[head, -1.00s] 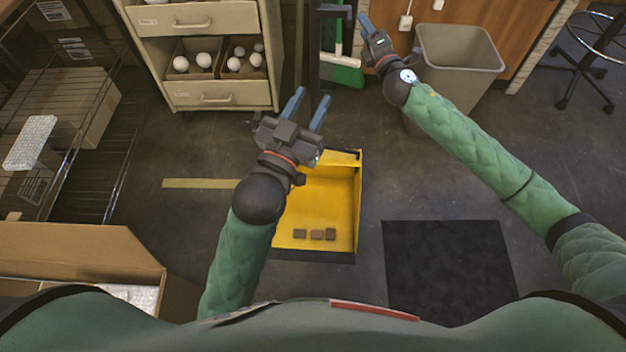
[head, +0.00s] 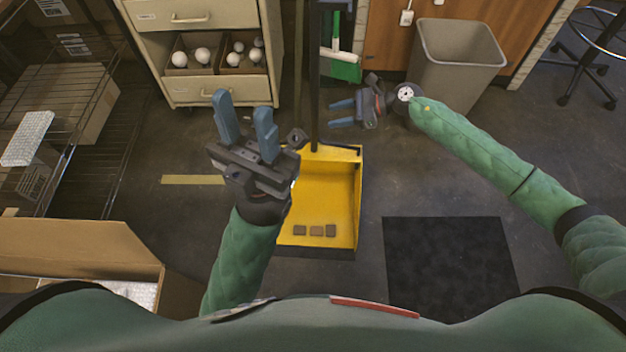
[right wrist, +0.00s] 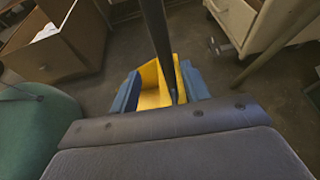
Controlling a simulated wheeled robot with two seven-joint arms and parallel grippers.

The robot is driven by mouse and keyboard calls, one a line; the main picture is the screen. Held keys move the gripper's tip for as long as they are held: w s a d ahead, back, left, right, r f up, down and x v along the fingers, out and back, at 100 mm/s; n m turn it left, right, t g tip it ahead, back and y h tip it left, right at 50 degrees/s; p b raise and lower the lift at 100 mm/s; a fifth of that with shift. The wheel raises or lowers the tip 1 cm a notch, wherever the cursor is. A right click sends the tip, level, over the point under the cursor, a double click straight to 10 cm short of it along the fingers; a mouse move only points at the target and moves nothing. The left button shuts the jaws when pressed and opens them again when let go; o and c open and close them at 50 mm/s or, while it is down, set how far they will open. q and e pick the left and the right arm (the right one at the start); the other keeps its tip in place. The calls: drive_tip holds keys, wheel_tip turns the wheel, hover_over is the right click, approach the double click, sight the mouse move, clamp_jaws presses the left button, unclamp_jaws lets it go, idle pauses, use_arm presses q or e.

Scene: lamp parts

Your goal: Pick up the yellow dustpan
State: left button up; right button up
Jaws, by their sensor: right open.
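The yellow dustpan (head: 330,195) stands on the floor in the middle of the head view, with several small dark pieces in it. Its dark upright handle (head: 315,75) rises from the pan's back edge. My left gripper (head: 245,125) is open and empty, raised left of the pan and hiding its left part. My right gripper (head: 335,112) is open, just right of the handle, its fingers pointing at it. In the right wrist view the handle (right wrist: 160,45) runs down between the two blue fingers (right wrist: 160,92), with the yellow pan (right wrist: 150,85) behind; I cannot tell whether it is touched.
A drawer cabinet (head: 205,100) with boxes of white bulbs stands behind. A green brush (head: 342,68) hangs near the handle. A grey bin (head: 455,65) stands at the right back, a stool beyond it. A black mat (head: 450,260) and clear floor lie right of the pan.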

sight(314, 116)
drive_tip(key=shift+x, duration=0.95)
drive_tip(key=shift+w+r+b+x, duration=0.15)
drive_tip(key=shift+b+x, duration=0.45)
drive_tip(key=shift+x, duration=0.7)
drive_tip(key=shift+w+r+b+x, duration=0.15)
drive_tip(key=shift+b+x, duration=0.4)
drive_tip(key=shift+x, duration=0.75)
drive_tip(key=shift+a, duration=0.1)
clamp_jaws()
drive_tip(key=shift+w+r, duration=0.1)
